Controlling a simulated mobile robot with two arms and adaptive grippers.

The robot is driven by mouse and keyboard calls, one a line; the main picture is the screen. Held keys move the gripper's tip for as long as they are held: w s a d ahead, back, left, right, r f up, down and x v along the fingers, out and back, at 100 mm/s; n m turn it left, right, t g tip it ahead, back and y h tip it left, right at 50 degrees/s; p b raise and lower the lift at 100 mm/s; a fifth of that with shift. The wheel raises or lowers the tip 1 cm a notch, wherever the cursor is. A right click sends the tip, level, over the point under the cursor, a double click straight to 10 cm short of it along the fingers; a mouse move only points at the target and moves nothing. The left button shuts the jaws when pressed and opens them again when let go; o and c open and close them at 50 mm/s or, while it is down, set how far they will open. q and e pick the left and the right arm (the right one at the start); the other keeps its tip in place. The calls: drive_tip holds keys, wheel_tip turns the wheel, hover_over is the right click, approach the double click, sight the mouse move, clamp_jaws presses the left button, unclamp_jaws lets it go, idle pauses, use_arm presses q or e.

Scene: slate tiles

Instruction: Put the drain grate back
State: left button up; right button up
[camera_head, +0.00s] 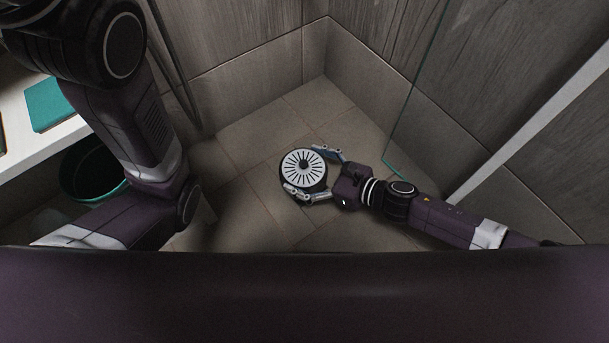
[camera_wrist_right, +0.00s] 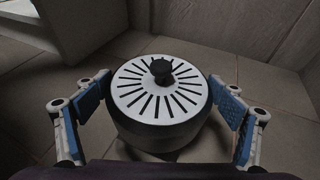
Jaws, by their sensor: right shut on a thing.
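The drain grate (camera_head: 304,169) is a round white disc with dark radial slots, a dark knob in its middle and a thick dark side. In the head view it is over the tiled shower floor, between the fingers of my right gripper (camera_head: 318,172). In the right wrist view the grate (camera_wrist_right: 160,88) sits between the two blue-padded fingers of the right gripper (camera_wrist_right: 160,105), which is shut on its dark side. I cannot tell how far its underside is from the floor, and the floor beneath it is hidden. My left arm is at the left; its gripper is out of view.
A glass panel (camera_head: 416,95) stands right of the right gripper, and tiled walls (camera_head: 262,80) meet behind. A teal bucket (camera_head: 88,172) and a white shelf with a teal item (camera_head: 48,104) are at the left. Bare floor (camera_head: 230,215) lies left of the grate.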

sight(323, 182)
drive_tip(key=shift+f+b, duration=1.35)
drive_tip(key=shift+f, duration=0.65)
drive_tip(key=shift+f, duration=0.1)
drive_tip(key=shift+f+b, duration=0.3)
drive_tip(key=o, duration=1.2)
drive_tip(key=shift+o, duration=0.2)
drive_tip(key=shift+r+p, duration=0.4)
drive_tip(key=shift+r, duration=0.1)
drive_tip(key=p+v, duration=0.4)
drive_tip(key=v, duration=0.6)
drive_tip(key=shift+s+d+p, duration=0.15)
drive_tip(key=shift+d+p, duration=0.1)
drive_tip(key=shift+p, duration=0.15)
drive_tip(key=shift+s+d+r, duration=0.25)
drive_tip(key=shift+s+d, duration=0.1)
drive_tip(key=shift+d, duration=0.25)
